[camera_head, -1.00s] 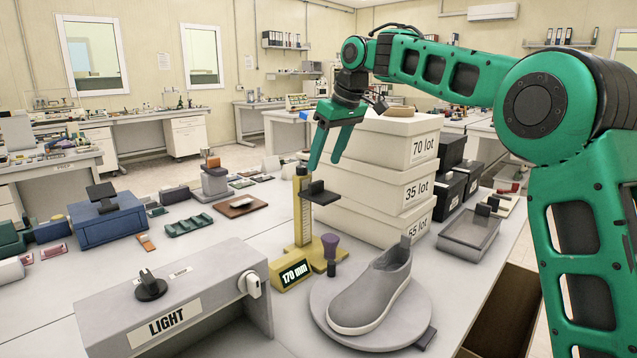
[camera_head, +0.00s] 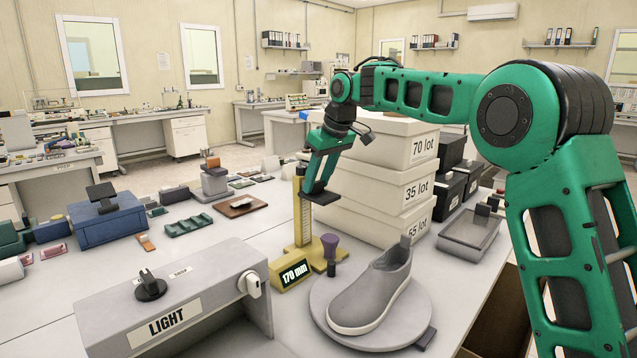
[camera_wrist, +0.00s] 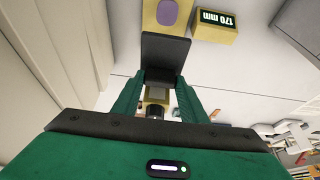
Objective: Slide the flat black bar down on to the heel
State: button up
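The flat black bar (camera_head: 320,198) sits on a yellow upright post (camera_head: 302,225) of the measuring stand. It is well above the stand's base. A grey shoe (camera_head: 372,293) stands on a round grey platform (camera_head: 420,318), with its raised heel tab at the back right. My gripper (camera_head: 315,186) points down at the bar from above. In the wrist view the bar (camera_wrist: 166,48) lies just past my fingertips (camera_wrist: 163,80).
A yellow block reading 170 mm (camera_head: 290,274) and a purple-topped piece (camera_head: 330,245) are at the stand's foot. Stacked white boxes (camera_head: 385,190) stand close behind and right of my gripper. A grey LIGHT box (camera_head: 215,305) is at the front left.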

aim_at(326, 196)
jog(key=shift+d, duration=0.1)
grip_shut()
notch_tip(326, 196, down, 10)
jog(key=shift+f, duration=0.2)
jog(key=o, duration=0.9)
grip_release()
jog(key=shift+w+d, duration=0.1)
jog(key=v, duration=1)
jog(key=shift+r, duration=0.35)
